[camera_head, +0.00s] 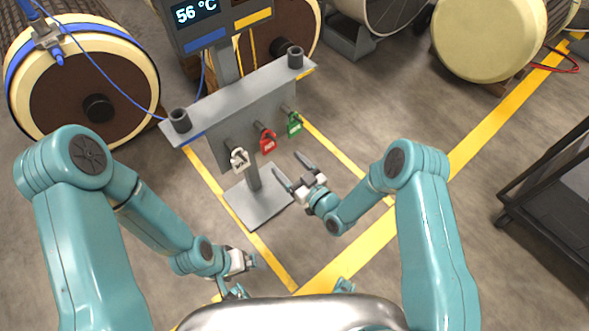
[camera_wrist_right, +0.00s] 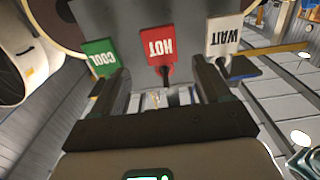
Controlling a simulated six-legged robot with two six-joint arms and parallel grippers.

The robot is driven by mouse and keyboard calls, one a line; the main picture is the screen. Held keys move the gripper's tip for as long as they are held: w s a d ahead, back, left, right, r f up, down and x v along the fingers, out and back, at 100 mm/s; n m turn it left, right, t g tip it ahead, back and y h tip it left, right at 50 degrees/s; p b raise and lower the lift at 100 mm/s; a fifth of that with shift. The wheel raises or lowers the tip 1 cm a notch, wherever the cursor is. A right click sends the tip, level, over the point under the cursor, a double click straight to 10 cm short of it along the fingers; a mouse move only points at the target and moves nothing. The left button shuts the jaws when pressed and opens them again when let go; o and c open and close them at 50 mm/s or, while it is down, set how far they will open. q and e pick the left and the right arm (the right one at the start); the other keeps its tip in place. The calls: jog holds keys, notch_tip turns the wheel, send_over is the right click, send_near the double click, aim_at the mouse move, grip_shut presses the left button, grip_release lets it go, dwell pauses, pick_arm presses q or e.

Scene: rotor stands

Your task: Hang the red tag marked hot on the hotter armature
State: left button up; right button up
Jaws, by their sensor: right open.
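The red HOT tag (camera_head: 267,142) hangs on the middle peg of a grey stand, between a white tag (camera_head: 239,159) and a green tag (camera_head: 294,124). In the right wrist view the red tag (camera_wrist_right: 159,43) reads HOT upside down, beyond and between my fingers. My right gripper (camera_head: 289,164) is open and empty, just in front of the tags. My left gripper (camera_head: 246,262) is low near the yellow line; its jaws are unclear. A brown-faced armature (camera_head: 60,85) with a blue clip stands left; another (camera_head: 300,50) is partly hidden behind the display.
The display (camera_head: 197,14) reads 56 °C above a blue bar (camera_head: 205,40); the yellow-barred side (camera_head: 252,18) shows no readable number. A dark cart (camera_head: 550,190) is at the right.

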aim_at(270, 145)
jog(key=b+x, duration=0.2)
jog(key=x, duration=0.1)
jog(key=b+x, duration=0.2)
jog(key=x, duration=0.2)
jog(key=shift+w+a+f, duration=0.15)
jog(key=shift+f, duration=0.05)
jog(key=shift+w+a+r, duration=0.2)
jog(key=shift+w, duration=0.15)
jog(key=c, duration=1)
jog(key=shift+r+b, duration=0.1)
jog(key=shift+b, duration=0.2)
jog(key=shift+r, duration=0.15)
